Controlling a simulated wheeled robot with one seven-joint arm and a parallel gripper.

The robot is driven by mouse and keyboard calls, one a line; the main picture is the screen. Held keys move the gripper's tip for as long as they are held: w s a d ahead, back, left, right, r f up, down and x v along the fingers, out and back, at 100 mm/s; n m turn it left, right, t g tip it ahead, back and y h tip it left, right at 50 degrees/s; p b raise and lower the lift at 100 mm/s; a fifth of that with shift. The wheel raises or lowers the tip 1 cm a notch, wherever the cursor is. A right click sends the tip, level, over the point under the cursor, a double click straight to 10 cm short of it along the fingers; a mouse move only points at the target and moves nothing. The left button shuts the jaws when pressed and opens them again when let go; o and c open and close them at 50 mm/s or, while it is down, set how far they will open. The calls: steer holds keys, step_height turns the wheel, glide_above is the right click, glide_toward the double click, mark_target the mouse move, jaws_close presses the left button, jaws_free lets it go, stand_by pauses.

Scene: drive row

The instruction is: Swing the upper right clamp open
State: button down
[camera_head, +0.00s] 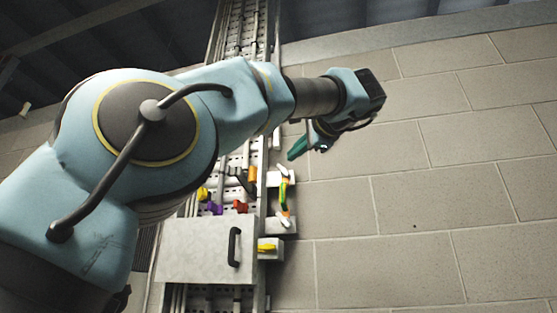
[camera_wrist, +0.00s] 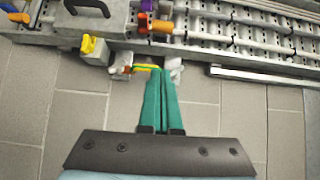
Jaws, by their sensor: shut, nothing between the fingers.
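A pale bracket (camera_head: 275,179) with a small orange part sits high on the right side of the panel; I take it as the upper right clamp. A yellow-green strip (camera_head: 284,193) runs down from it to a lower pale bracket (camera_head: 279,226) with another orange part. My gripper (camera_head: 291,157) has teal fingers, shut and empty, above and to the right of the upper bracket. In the wrist view the shut fingertips (camera_wrist: 160,72) overlap the strip's end beside the upper bracket (camera_wrist: 175,68) and hide part of it. I cannot tell whether they touch.
A grey box (camera_head: 195,250) with a black handle (camera_head: 233,246) is on the lower panel. A yellow part (camera_head: 267,247) sits beside it. Orange (camera_head: 252,177), purple (camera_head: 215,208) and red (camera_head: 240,206) parts are left of the clamps. Bare block wall (camera_head: 430,200) lies to the right.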

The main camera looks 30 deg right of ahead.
steer(key=w+a+p, duration=0.2)
steer(key=w+p, duration=0.3)
steer(key=w, duration=0.7)
steer(key=shift+w, duration=0.3)
steer(key=shift+a, duration=0.1)
